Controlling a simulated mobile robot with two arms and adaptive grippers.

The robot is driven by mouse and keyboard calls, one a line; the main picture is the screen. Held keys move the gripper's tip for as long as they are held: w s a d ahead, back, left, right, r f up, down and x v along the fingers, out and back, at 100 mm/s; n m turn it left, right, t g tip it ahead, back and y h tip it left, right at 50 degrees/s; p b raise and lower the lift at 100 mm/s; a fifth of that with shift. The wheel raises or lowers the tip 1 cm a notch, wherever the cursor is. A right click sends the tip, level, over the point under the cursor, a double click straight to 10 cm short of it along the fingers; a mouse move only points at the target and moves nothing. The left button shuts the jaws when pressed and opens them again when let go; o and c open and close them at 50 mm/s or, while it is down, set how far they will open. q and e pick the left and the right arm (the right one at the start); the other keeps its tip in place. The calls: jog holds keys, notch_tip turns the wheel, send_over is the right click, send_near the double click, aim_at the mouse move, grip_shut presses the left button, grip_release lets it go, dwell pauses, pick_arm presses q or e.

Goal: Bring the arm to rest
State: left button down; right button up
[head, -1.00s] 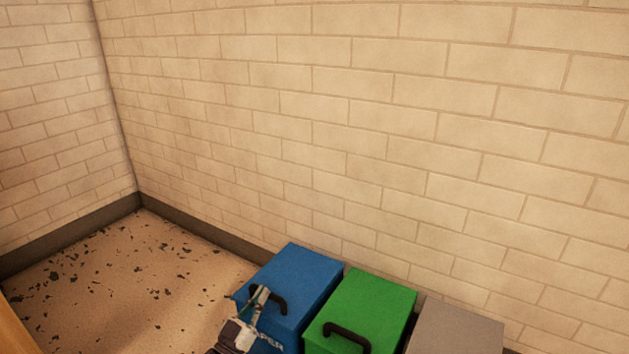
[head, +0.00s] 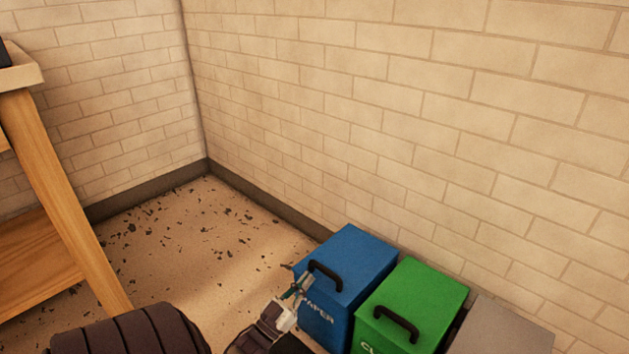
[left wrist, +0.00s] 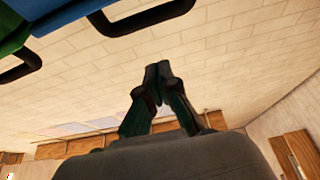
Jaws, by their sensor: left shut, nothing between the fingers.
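My left gripper (head: 303,286) is in the lower middle of the head view, in front of the blue bin (head: 348,262) marked PAPER. Its fingertips overlap the bin's left front edge in the picture; I cannot tell whether they touch it. In the left wrist view the two fingers (left wrist: 158,72) meet at their tips, shut and empty. My right gripper is not in view.
A green bin (head: 425,292) with a black handle and a grey bin (head: 505,330) stand in a row right of the blue one, along the brick wall. A wooden table (head: 55,190) stands at the left. Speckled floor (head: 200,250) lies clear between.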

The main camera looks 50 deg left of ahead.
pick_arm(q)
jog(key=shift+v, duration=2.35)
jog(key=shift+f, duration=0.15)
